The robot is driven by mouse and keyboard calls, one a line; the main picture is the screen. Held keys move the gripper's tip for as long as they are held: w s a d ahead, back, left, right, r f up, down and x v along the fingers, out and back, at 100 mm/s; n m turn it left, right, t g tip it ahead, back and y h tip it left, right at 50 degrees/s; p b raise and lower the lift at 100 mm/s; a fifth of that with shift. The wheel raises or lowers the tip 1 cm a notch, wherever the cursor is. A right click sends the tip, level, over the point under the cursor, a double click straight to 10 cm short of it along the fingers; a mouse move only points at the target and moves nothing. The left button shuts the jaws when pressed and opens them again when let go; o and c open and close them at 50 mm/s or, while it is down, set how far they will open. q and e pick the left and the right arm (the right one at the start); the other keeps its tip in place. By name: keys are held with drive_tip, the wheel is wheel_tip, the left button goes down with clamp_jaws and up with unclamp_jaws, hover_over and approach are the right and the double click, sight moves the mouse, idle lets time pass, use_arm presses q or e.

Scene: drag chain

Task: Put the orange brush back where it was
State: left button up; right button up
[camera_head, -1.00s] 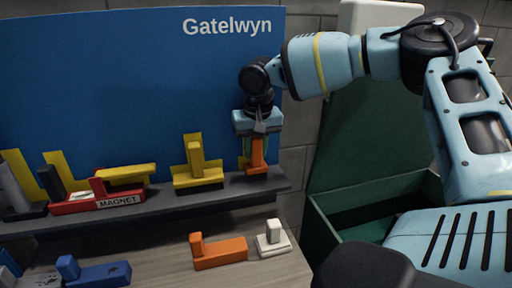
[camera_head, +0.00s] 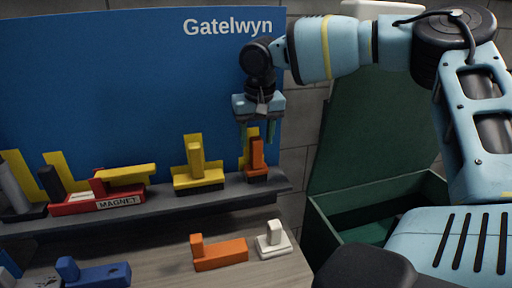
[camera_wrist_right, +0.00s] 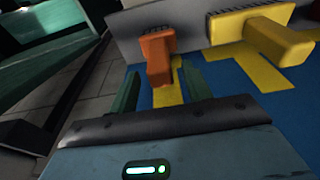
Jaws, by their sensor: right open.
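An orange brush (camera_head: 257,156) stands upright on the right end of the grey shelf (camera_head: 150,206), in front of a yellow patch (camera_head: 247,150) on the blue board. A second orange piece (camera_head: 220,254) lies on the lower bench. My left gripper is not in view.
A yellow brush (camera_head: 198,178) stands just left on the shelf, with a red magnet piece (camera_head: 97,197) farther left. A white piece (camera_head: 273,240) and a blue one (camera_head: 100,274) lie on the bench. A green bin (camera_head: 325,230) stands at right.

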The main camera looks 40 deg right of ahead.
wheel_tip(320, 180, up, 8)
drive_tip(key=s, duration=0.1)
drive_tip(key=shift+a, duration=0.3)
